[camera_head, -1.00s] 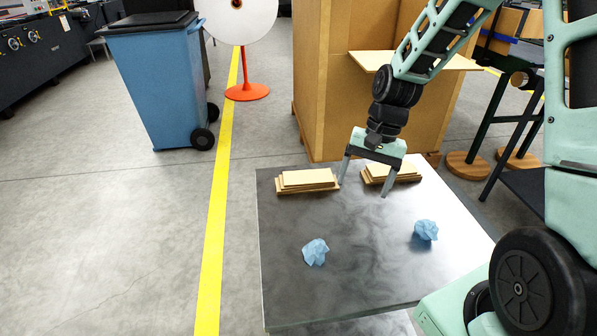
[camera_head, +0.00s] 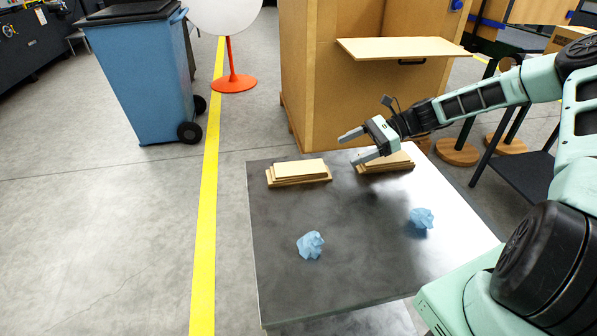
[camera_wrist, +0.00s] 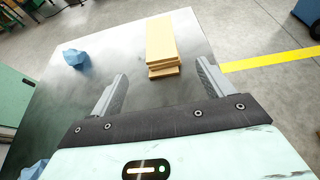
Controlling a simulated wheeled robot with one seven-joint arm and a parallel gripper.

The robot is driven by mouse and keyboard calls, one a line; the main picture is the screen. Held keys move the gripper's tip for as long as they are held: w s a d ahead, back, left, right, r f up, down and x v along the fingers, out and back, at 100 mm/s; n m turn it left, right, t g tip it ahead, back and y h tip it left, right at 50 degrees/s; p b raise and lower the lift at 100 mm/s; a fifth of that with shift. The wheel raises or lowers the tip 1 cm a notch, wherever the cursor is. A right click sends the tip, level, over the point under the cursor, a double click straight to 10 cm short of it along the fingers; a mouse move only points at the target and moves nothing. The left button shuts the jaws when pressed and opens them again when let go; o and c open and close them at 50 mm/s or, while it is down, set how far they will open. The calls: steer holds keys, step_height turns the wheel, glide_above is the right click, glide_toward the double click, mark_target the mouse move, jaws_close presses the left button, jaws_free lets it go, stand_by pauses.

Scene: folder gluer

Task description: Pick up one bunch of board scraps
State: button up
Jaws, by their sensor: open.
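Two bunches of board scraps, flat stacks of light brown pieces, lie near the far edge of a dark metal table (camera_head: 275,235). The left bunch (camera_head: 299,171) is in clear view; the right bunch (camera_head: 388,165) is partly hidden behind my gripper. My gripper (camera_head: 350,148) is open and empty. It is above the table's far side, over the right bunch, with its fingers pointing left toward the left bunch. In the wrist view a bunch, apparently the left one (camera_wrist: 162,42), lies ahead between the two fingers, apart from them.
Two crumpled blue wads, left (camera_head: 310,245) and right (camera_head: 421,217), lie on the table's nearer part. A brown cabinet (camera_head: 330,100) with a protruding shelf (camera_head: 400,48) stands behind the table. A blue bin (camera_head: 140,80) stands far left. The table's middle is clear.

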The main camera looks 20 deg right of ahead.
mark_target(313, 166)
steer(key=p+x, duration=0.1)
steer(key=x, duration=1.1)
steer(key=shift+w+f, duration=0.1)
steer(key=c, duration=1.1)
